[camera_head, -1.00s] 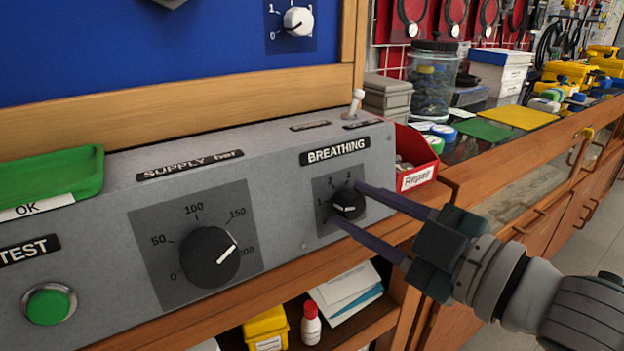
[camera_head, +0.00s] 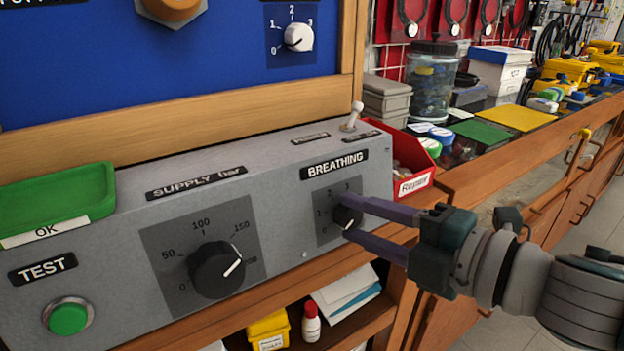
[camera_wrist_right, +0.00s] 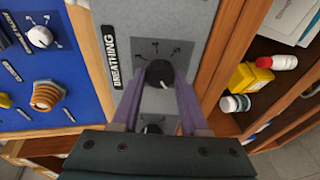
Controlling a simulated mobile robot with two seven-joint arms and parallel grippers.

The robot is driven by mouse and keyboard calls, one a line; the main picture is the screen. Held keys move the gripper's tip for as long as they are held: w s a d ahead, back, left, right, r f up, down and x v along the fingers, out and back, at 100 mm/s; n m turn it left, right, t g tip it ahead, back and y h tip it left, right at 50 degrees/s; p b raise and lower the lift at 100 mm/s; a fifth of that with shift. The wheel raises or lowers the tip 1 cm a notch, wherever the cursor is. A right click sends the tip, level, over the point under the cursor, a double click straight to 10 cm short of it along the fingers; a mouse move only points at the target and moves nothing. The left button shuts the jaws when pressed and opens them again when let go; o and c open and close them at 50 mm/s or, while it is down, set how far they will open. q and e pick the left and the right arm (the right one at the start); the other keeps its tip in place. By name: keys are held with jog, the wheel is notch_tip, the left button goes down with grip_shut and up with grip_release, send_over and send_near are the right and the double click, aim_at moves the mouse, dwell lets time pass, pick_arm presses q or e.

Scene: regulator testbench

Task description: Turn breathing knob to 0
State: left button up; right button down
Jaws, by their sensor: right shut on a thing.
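The black breathing knob (camera_head: 346,217) sits on a dark scale plate at the right end of the grey panel, under the BREATHING label (camera_head: 334,165). My right gripper (camera_head: 345,219) reaches in from the right. Its two purple fingers are shut on the breathing knob, one on each side. The knob's white mark is small and partly covered by the fingers; I cannot read its exact setting. In the right wrist view the knob (camera_wrist_right: 160,74) lies between the fingertips, with scale numbers beyond it. My left gripper is not in view.
The larger supply knob (camera_head: 216,269) is to the left on the same panel. A toggle switch (camera_head: 352,118) stands on the panel's top. A red Repair bin (camera_head: 412,184) is close behind the right gripper. A green tray (camera_head: 60,195) lies on the panel's left end.

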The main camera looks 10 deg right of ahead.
jog(key=shift+n, duration=0.3)
jog(key=shift+c, duration=2.1)
grip_release()
jog(key=v, duration=1)
jog(key=shift+p, duration=0.4)
